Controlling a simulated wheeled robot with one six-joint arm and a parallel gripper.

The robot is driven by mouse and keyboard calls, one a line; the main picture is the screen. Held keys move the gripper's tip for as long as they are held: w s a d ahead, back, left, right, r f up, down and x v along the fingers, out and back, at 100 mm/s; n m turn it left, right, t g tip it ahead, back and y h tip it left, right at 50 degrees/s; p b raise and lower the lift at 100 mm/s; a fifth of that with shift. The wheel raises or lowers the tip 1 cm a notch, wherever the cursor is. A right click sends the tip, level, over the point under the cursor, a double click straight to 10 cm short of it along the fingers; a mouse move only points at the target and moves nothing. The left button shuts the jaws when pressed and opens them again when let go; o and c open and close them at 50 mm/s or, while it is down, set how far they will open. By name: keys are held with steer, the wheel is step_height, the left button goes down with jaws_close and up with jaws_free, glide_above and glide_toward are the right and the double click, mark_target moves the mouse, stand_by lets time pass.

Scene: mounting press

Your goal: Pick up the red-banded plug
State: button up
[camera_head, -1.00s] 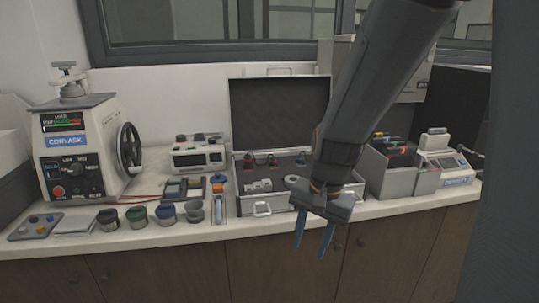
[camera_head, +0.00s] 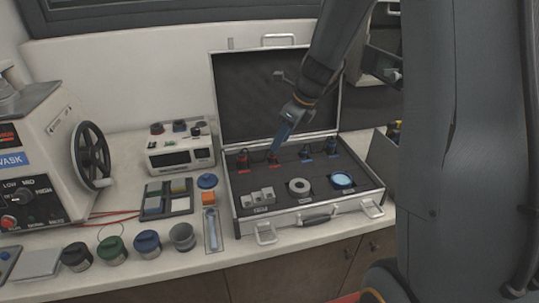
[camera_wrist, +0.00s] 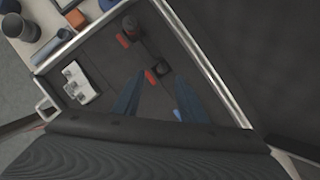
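The open case (camera_head: 237,212) holds a back row of small dark plugs with coloured labels in front of them. One dark plug with some red (camera_head: 243,158) stands at the row's left end; it also shows in the wrist view (camera_wrist: 131,27). A second plug stands to its right, behind a red label (camera_head: 273,163); my fingers partly cover it in the head view. Which plug carries the red band is too small to tell. My gripper (camera_head: 278,146) points down over the second plug.
Grey blocks (camera_head: 258,198), a ring (camera_head: 299,187) and a light blue disc (camera_head: 342,180) lie in the case's front. The raised lid (camera_head: 245,95) stands close behind my gripper. Several jars (camera_head: 147,243) and a press (camera_head: 35,165) are left of the case.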

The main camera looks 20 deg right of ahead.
mark_target(273, 153)
steer(key=shift+w+f, duration=0.2)
steer(key=shift+f, duration=0.65)
steer(key=shift+w+p+x, duration=0.15)
steer(key=shift+p+x, duration=0.25)
steer(key=shift+x, duration=0.85)
steer(key=shift+w+p+x, duration=0.1)
steer(key=shift+p+x, duration=0.3)
steer(key=shift+x, duration=0.85)
steer(key=shift+r, duration=0.1)
steer(key=shift+c, duration=0.2)
steer(key=shift+a, duration=0.1)
jaws_close()
